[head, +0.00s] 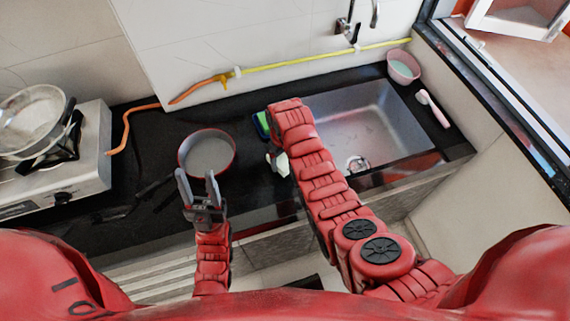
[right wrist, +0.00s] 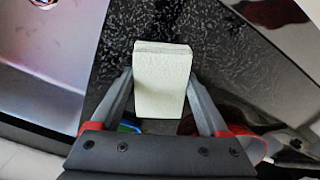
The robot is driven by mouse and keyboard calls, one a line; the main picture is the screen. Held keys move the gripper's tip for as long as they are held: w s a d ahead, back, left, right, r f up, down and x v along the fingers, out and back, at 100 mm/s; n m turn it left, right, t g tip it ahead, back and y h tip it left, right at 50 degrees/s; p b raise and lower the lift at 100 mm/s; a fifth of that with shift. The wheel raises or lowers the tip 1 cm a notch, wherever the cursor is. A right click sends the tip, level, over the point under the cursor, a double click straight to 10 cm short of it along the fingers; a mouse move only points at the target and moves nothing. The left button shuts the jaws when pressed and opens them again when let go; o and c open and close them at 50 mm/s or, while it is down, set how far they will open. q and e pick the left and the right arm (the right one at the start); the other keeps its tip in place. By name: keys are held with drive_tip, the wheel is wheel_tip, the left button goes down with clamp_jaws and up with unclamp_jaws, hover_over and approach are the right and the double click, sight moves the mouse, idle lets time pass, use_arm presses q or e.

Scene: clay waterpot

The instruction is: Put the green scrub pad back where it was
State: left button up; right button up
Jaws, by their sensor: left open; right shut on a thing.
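My right gripper (right wrist: 160,84) is shut on a pale, slightly greenish block (right wrist: 162,72). I cannot tell whether this is the green scrub pad, as no strongly green face of it shows. In the head view my right gripper (head: 278,163) is at the sink's left edge, over the dark counter, partly hidden by my arm. A green-and-blue item (head: 262,124) is on the counter behind my right arm and partly hidden; bits of blue and green (right wrist: 129,127) also show behind the right fingers. My left gripper (head: 203,190) is open and empty, in front of the pan.
A red-rimmed pan (head: 207,153) stands on the dark counter (head: 160,135) left of my right gripper. The sink (head: 375,120) is to the right, with a pink bowl (head: 403,67) behind it. A stove (head: 75,160) with a glass-lidded pot (head: 32,118) is far left.

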sight(283, 166)
drive_tip(key=shift+f+p, duration=0.25)
drive_tip(key=shift+p, duration=0.15)
drive_tip(key=shift+f+p, duration=0.65)
drive_tip(key=shift+f, duration=0.8)
drive_tip(key=shift+f+b, duration=0.3)
drive_tip(key=shift+b, duration=0.05)
drive_tip(key=o, duration=1.3)
drive_tip(key=shift+r, duration=0.1)
